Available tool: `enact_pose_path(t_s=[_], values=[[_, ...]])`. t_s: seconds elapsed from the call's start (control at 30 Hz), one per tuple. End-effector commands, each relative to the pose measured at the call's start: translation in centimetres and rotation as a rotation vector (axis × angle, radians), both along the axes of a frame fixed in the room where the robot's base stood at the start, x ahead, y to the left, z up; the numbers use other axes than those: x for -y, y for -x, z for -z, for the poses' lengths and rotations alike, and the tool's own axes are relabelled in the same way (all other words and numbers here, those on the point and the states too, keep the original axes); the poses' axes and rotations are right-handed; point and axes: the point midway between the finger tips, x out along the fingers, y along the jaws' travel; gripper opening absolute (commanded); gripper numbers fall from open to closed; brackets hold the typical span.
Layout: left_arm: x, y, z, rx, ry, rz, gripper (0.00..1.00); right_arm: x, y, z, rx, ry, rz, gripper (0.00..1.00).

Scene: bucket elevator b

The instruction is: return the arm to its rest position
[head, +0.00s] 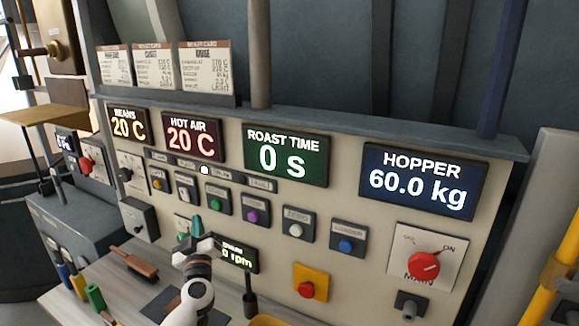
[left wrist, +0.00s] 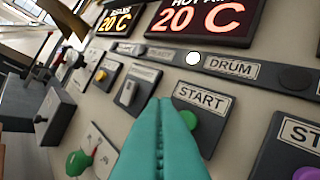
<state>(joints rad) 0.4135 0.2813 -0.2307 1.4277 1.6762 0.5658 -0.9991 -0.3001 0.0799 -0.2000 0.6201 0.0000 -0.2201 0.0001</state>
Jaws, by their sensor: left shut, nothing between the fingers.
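My left gripper (head: 197,227) is in the lower middle-left of the head view, in front of the control panel (head: 350,222). Its teal fingers are closed together with nothing between them. They also fill the lower middle of the left wrist view (left wrist: 165,105), pointing at the panel beside the START button (left wrist: 190,119). The fingertips overlap the START plate in that view; whether they touch it I cannot tell. My white and dark arm rises from the bottom edge of the head view. My right gripper does not show.
The red MAIN knob (head: 424,266) is at the panel's right. A brown-headed brush (head: 134,262) and several colored handles lie on the bench at the lower left. The hopper display (head: 418,181) reads 60.0 kg. A yellow post (head: 557,270) stands at the far right.

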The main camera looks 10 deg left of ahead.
Motion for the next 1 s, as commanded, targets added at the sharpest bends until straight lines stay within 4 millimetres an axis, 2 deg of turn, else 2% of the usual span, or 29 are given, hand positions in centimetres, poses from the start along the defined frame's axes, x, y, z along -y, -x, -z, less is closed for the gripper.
enact_pose_path(t_s=[0.07, 0.13, 0.27, 0.4, 0.5, 0.6, 0.77, 0.9, 1.0], values=[[1.7, 0.6, 0.4, 0.002, -0.025, 0.064, 0.00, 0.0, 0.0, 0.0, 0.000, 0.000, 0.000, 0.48], [4.2, 1.5, 0.7, 0.002, -0.063, 0.160, 0.00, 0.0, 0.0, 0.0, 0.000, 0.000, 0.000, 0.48], [10.4, 4.6, 2.3, -0.036, -0.162, 0.404, 0.00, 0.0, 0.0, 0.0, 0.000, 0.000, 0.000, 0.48], [16.4, 9.2, 5.4, -0.151, -0.265, 0.647, 0.00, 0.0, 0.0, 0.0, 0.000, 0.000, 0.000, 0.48], [19.4, 13.0, 8.1, -0.278, -0.330, 0.786, 0.00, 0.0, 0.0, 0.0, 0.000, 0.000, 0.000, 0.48], [21.4, 17.2, 11.2, -0.441, -0.383, 0.889, 0.00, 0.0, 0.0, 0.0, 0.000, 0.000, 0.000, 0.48], [21.7, 24.1, 16.0, -0.762, -0.433, 0.964, 0.00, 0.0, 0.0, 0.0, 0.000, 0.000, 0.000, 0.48], [19.9, 29.9, 18.9, -1.045, -0.436, 0.936, 0.00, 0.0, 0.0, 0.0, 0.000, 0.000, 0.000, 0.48], [18.3, 33.2, 20.0, -1.205, -0.421, 0.888, 0.00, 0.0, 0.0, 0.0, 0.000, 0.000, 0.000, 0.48]])
